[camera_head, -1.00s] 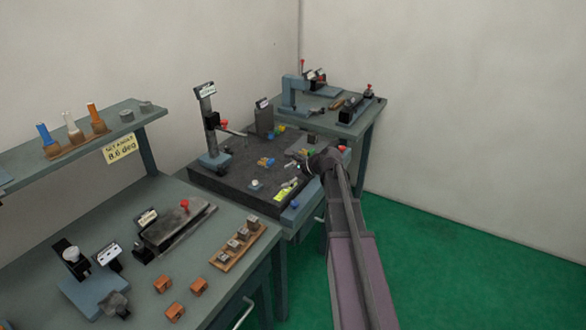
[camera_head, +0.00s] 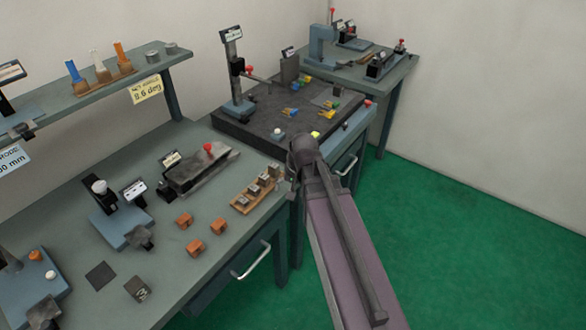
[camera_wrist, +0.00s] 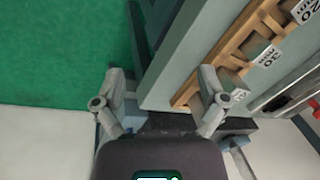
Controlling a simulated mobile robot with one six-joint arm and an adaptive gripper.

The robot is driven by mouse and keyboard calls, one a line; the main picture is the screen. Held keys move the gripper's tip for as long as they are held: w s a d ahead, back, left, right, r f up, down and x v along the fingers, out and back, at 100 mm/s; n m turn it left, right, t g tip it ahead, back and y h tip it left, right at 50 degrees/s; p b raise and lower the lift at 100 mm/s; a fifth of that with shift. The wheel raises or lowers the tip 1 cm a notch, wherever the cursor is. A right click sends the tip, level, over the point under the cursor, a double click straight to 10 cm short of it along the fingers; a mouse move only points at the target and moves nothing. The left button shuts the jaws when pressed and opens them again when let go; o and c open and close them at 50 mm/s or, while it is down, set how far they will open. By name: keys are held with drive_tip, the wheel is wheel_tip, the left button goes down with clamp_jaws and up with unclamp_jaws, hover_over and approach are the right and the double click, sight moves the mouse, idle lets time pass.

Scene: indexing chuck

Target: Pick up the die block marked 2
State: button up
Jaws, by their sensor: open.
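A dark cube-like block (camera_head: 137,289) with a pale mark on its side stands at the front of the near bench in the head view. The mark may be a digit, but I cannot read it surely. Three orange-brown blocks, one of them here (camera_head: 194,249), lie behind and right of it, with no readable marks. My gripper (camera_wrist: 161,72) is open and empty in the wrist view, over the bench's edge beside a wooden rack (camera_wrist: 222,50). The dark block is outside the wrist view. In the head view my arm hides most of the gripper.
The wooden rack also shows in the head view (camera_head: 240,207), holding several grey blocks with number labels. A dark flat square (camera_head: 101,275) lies left of the dark block. A vise-like fixture with a red knob (camera_head: 208,148) stands behind the rack. Green floor is open right of the bench.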

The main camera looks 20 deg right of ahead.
drive_tip(key=s+f+n+g+h+b, duration=0.1)
drive_tip(key=s+f+n+h+b, duration=0.1)
drive_tip(key=s+f+n+b, duration=0.2)
drive_tip(key=s+f+b, duration=0.3)
drive_tip(key=f, duration=0.2)
drive_tip(key=shift+a+g, duration=0.3)
drive_tip(key=shift+a, duration=0.1)
drive_tip(key=shift+s, duration=0.1)
